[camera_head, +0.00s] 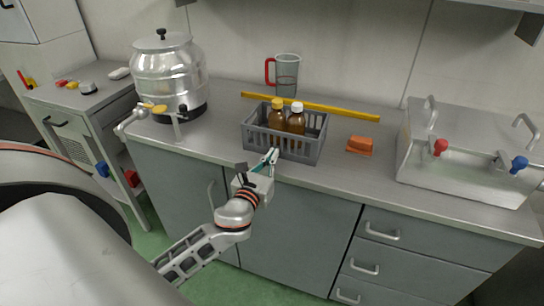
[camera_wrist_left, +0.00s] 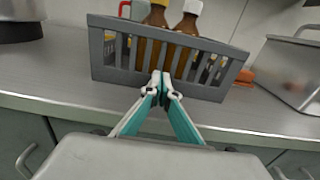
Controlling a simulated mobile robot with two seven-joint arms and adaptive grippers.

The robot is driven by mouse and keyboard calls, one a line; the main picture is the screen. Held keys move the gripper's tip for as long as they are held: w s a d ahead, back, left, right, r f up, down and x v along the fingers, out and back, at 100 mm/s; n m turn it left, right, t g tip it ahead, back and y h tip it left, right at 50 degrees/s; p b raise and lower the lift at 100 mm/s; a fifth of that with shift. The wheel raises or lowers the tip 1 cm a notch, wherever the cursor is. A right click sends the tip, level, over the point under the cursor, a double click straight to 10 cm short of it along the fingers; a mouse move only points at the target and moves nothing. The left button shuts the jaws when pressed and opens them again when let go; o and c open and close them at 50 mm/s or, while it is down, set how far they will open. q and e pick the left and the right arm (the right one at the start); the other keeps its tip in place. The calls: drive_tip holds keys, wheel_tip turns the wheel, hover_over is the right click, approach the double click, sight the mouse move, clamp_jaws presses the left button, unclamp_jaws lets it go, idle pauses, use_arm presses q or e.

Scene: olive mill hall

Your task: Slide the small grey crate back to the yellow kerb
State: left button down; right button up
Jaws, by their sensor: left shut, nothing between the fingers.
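The small grey crate (camera_head: 313,140) stands on the counter in the head view, with slatted sides and two brown bottles inside, one yellow-capped (camera_head: 277,114) and one white-capped (camera_head: 296,119). The yellow kerb (camera_head: 340,109) is a long strip behind it, with a strip of counter showing between them. My left gripper (camera_head: 272,157) is shut and empty at the crate's front wall. In the left wrist view its fingertips (camera_wrist_left: 160,82) overlap the lower front wall of the crate (camera_wrist_left: 108,72); I cannot tell whether they touch. My right gripper is not in view.
A steel urn (camera_head: 168,72) stands left of the crate. A jug with a red handle (camera_head: 287,75) is behind the kerb. An orange block (camera_head: 360,145) lies right of the crate, and a steel bath with red and blue taps (camera_head: 462,165) stands further right.

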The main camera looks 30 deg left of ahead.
use_arm(q)
drive_tip(key=p+x, duration=0.1)
drive_tip(key=x, duration=0.6)
idle(0.3)
drive_tip(key=shift+s, duration=0.15)
